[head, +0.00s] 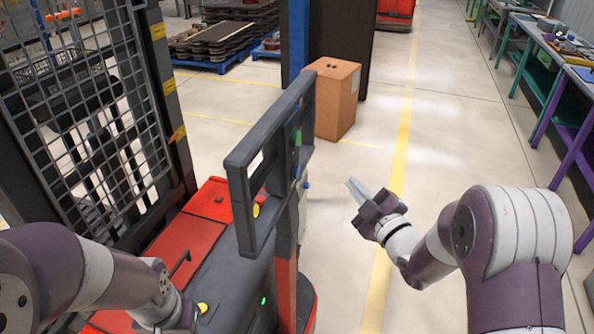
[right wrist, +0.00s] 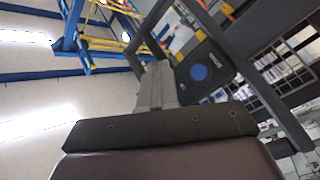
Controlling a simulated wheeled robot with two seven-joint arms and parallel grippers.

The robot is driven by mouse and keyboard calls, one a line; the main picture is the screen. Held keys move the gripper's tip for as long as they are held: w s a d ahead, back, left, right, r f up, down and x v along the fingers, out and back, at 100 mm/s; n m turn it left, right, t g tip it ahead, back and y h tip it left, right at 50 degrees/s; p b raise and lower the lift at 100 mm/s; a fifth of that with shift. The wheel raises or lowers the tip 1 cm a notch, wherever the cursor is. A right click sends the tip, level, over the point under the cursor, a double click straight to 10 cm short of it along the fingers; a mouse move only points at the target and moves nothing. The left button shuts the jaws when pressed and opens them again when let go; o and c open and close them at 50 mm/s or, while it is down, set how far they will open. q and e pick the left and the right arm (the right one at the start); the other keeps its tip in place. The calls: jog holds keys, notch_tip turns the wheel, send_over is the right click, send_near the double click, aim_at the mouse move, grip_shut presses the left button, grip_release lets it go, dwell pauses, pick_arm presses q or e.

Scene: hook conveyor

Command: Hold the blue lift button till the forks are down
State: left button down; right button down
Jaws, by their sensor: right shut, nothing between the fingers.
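The blue lift button (right wrist: 199,72) is a round disc on the dark control panel of the lift truck in the right wrist view. A small label stands beside it. In the head view, the truck's black control frame (head: 243,205) hides most of the panel. My right gripper (head: 352,184) is shut and empty, to the right of the frame with a gap between. In the right wrist view its fingers (right wrist: 160,75) point up, left of the button. My left arm reaches in at the lower left; its fingers are not in view.
The red truck body (head: 190,240) and wire mesh guard (head: 85,110) stand at the left. A cardboard box (head: 337,95) is on the floor behind the frame. Workbenches (head: 560,60) line the right side. The floor between is clear.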

aim_at(297, 172)
jog(key=shift+d, duration=0.15)
jog(key=w+a, duration=0.3)
jog(key=a, duration=0.5)
jog(key=shift+w, duration=0.25)
jog(key=shift+a+f, duration=0.1)
jog(key=shift+a, duration=0.05)
dwell(1.8)
jog(key=shift+w+a+b, duration=0.15)
jog(key=shift+a+b, duration=0.2)
jog(key=shift+b, duration=0.15)
